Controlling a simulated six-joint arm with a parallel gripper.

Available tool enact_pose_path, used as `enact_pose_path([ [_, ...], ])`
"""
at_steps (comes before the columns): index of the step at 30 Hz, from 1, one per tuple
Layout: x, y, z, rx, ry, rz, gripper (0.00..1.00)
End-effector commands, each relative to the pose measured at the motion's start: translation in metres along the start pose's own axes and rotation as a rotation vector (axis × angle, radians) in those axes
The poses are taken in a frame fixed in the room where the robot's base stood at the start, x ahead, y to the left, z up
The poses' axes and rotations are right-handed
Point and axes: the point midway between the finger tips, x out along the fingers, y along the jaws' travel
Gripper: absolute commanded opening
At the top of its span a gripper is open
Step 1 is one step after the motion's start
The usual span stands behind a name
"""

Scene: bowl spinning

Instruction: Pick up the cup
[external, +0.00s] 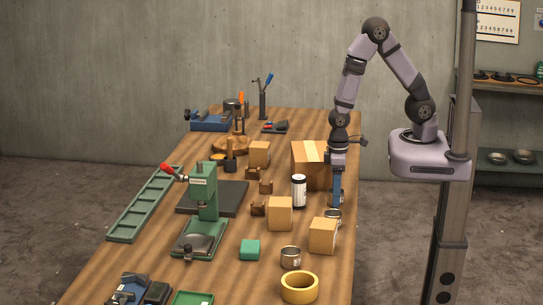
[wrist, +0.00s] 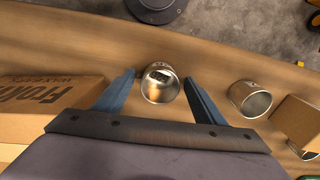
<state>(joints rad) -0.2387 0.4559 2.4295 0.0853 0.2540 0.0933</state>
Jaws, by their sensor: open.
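Several small metal cups are in view, and I cannot tell which one the task names. In the wrist view one shiny metal cup (wrist: 160,92) lies between the two blue fingers of my gripper (wrist: 159,77), with gaps on both sides. My gripper is open and pointing down, and in the external view my gripper (external: 336,203) is low over the table's right side. A second metal cup (wrist: 250,98) is to the right in the wrist view. In the external view a metal cup (external: 333,214) sits just below the fingers, and another metal cup (external: 291,257) stands nearer the front.
A large cardboard box (external: 308,168) is close on the left of my gripper; smaller boxes (external: 280,214) and (external: 323,236) stand nearer the front. The table's right edge is close.

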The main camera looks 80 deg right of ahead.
Motion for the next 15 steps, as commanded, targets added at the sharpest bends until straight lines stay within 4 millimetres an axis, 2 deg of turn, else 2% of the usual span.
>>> enact_pose_path([
  [9, 0.0029, 0.0, -0.0003, -0.001, 0.001, 0.0, 0.64],
  [11, 0.0029, 0.0, -0.0003, -0.001, 0.001, 0.0, 0.52],
  [15, 0.0028, 0.0, -0.0003, 0.0, 0.001, 0.0, 0.2],
])
